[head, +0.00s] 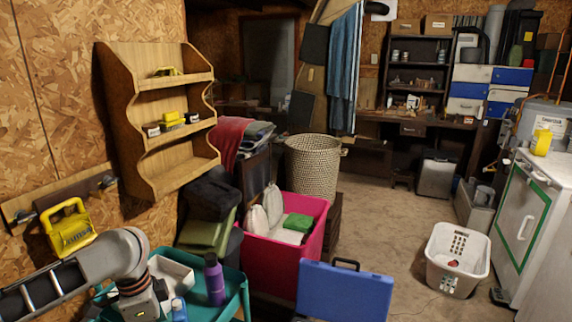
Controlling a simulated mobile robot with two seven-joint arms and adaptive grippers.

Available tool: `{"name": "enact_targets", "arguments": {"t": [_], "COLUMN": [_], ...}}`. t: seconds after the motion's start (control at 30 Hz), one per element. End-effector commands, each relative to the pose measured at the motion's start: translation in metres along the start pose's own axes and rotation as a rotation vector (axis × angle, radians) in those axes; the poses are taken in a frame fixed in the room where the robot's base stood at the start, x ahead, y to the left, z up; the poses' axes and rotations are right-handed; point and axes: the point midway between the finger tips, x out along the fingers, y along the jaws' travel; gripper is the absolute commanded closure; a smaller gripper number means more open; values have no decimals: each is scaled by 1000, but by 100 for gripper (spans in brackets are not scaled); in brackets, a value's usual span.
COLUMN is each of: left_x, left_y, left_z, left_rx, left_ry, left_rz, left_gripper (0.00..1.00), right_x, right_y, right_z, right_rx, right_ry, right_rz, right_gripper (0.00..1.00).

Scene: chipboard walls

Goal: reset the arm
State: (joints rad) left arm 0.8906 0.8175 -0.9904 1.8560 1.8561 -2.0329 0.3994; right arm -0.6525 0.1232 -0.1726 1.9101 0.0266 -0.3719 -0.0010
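My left arm (105,258) comes in from the lower left, bends at a rounded grey joint and turns down over the teal cart. The arm's end runs to the bottom edge of the picture. No fingers of my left gripper can be made out. My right arm and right gripper are out of the picture.
A teal cart (233,283) with a purple bottle (214,279) stands close beside my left arm. A wooden wall shelf (124,129), a yellow tool (68,228), a pink bin (316,218) and a blue case (345,291) are nearby. Open floor (385,228) lies right of centre.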

Motion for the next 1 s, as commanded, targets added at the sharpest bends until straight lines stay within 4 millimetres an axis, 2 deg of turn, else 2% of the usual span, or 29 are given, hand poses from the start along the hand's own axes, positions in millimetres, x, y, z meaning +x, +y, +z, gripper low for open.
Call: {"name": "enact_targets", "arguments": {"t": [0.03,0.23,0.4,0.6,0.7,0.8,0.87,1.0], "left_x": [12,57,99,138,155,171,180,200], "left_y": [7,30,56,79,88,96,100,114], "left_z": [-10,-52,-93,-122,-125,-120,-112,-81], "left_rx": [-10,-71,-163,-308,-388,-469,-515,-615], "left_ry": [29,171,342,536,616,682,712,759], "left_rz": [6,11,6,-34,-71,-121,-157,-256], "left_gripper": [21,21,21,21,21,21,21,21], "right_x": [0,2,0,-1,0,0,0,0], "right_y": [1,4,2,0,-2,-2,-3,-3], "right_z": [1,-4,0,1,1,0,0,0], "right_rx": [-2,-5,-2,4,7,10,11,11], "right_ry": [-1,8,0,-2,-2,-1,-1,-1], "right_rz": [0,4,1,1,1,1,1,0], "right_gripper": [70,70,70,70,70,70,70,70]}}
